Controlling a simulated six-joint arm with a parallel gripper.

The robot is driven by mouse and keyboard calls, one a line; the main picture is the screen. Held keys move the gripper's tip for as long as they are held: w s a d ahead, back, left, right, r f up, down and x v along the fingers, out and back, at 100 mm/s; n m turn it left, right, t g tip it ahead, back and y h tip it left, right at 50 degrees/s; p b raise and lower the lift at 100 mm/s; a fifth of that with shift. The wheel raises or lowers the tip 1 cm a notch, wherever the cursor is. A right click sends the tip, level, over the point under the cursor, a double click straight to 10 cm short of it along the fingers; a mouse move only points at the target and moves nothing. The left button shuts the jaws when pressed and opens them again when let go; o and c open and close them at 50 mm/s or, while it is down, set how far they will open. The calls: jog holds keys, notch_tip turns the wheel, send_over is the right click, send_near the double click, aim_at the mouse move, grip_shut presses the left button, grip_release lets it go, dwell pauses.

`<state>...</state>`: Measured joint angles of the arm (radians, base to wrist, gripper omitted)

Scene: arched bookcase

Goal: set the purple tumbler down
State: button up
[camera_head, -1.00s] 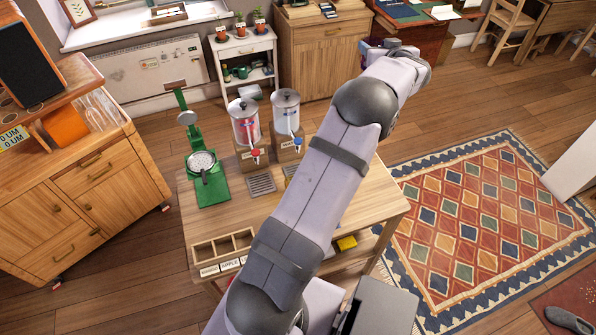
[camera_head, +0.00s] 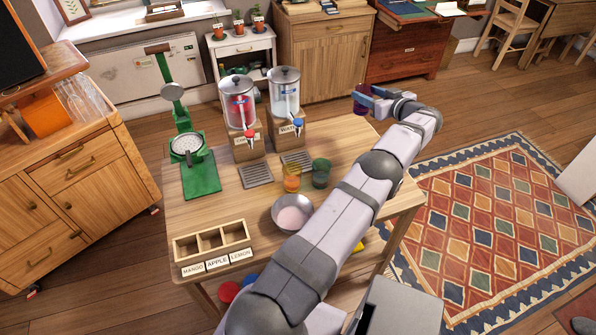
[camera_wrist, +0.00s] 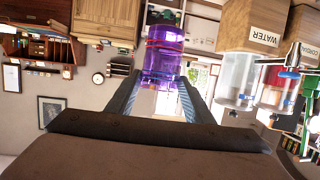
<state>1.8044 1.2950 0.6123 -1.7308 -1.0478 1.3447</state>
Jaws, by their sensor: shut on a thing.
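The purple tumbler (camera_head: 361,99) is held in the air near the far right corner of the wooden table (camera_head: 345,143), clear of the tabletop. My gripper (camera_head: 374,97) is shut on it, with one finger on each side. In the wrist view the see-through purple tumbler (camera_wrist: 164,55) sits between the fingertips (camera_wrist: 158,84), and the room behind appears upside down. An orange tumbler (camera_head: 291,179) and a green tumbler (camera_head: 320,173) stand side by side on the table, left of my forearm.
Two drink dispensers, one red (camera_head: 239,107) and one clear (camera_head: 285,94), stand at the table's back, with drip trays (camera_head: 256,175) before them. A green press (camera_head: 189,150), a metal bowl (camera_head: 285,222) and a labelled wooden box (camera_head: 213,243) also stand there. The table's back right is bare.

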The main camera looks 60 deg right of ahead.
jog(key=w+a+f+n+t+y+b, duration=0.3)
jog(key=w+a+f+n+y, duration=0.25)
jog(key=w+a+f, duration=0.6)
jog(key=w+a+r+m+h+b, duration=0.1)
jog(key=w+a+r+m+b, duration=0.1)
jog(key=a, duration=0.3)
jog(key=shift+w+a+r+g+b, duration=0.2)
jog(key=shift+w+r+g+b, duration=0.1)
jog(key=shift+w+b, duration=0.3)
jog(key=shift+h, duration=0.45)
jog(key=shift+f, duration=0.1)
jog(key=shift+f, duration=2.45)
